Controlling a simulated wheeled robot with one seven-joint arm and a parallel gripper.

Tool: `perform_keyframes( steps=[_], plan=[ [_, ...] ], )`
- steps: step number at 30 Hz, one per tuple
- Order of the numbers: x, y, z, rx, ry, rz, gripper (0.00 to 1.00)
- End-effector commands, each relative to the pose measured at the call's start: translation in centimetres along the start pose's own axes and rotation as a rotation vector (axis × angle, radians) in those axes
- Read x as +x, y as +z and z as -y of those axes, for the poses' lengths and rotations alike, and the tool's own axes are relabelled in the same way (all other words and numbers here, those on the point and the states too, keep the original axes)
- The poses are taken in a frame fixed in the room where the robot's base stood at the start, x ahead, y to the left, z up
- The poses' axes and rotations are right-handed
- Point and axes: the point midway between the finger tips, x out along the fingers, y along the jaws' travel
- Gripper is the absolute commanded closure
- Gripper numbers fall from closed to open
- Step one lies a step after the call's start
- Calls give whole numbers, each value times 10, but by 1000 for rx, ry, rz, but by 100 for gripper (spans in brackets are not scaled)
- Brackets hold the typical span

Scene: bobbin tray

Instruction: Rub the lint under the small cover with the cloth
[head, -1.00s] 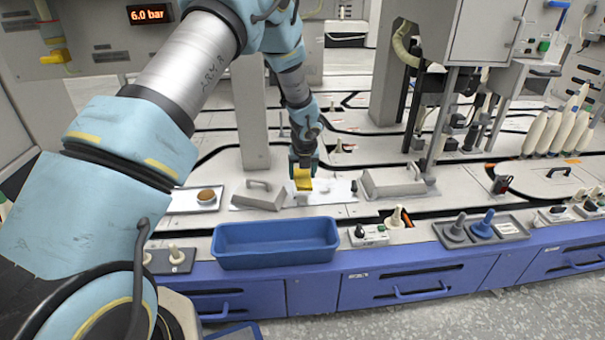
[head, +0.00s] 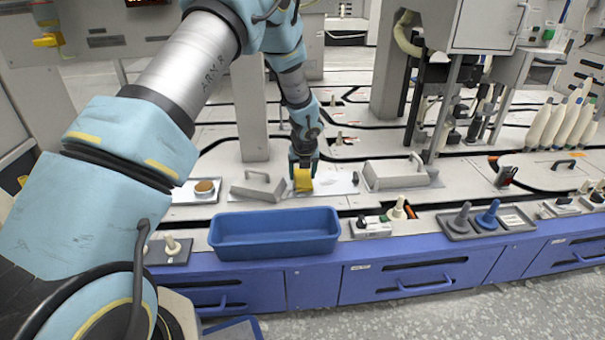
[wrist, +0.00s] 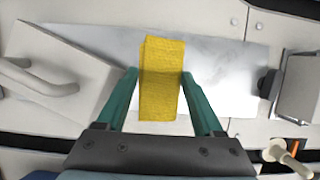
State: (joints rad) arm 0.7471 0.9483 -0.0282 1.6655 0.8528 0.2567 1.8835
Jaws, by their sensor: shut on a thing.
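My gripper (head: 303,166) is shut on a folded yellow cloth (head: 303,181), which hangs between the fingers and also shows in the wrist view (wrist: 162,80). The cloth is over a shiny metal plate (head: 335,184); I cannot tell whether it touches. The small grey cover (head: 256,189) with a bar handle lies tilted just left of the plate, partly over its left end in the wrist view (wrist: 60,85). No lint shows clearly on the bare plate (wrist: 222,75); any beneath the cloth is hidden.
A larger grey cover (head: 388,181) with a handle stands right of the plate. A dark knob (wrist: 268,83) sits at the plate's right end. An empty blue bin (head: 275,246) stands in front. A tray with a round pad (head: 206,188) lies at left.

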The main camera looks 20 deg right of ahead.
Motion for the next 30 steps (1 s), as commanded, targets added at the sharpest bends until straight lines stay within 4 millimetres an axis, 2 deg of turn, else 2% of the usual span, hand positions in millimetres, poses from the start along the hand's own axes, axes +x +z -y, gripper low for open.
perform_keyframes(
  steps=[20,30],
  plan=[
    [8,-4,1,1,0,0,76],
    [6,-3,23,1,-1,0,76]
  ],
)
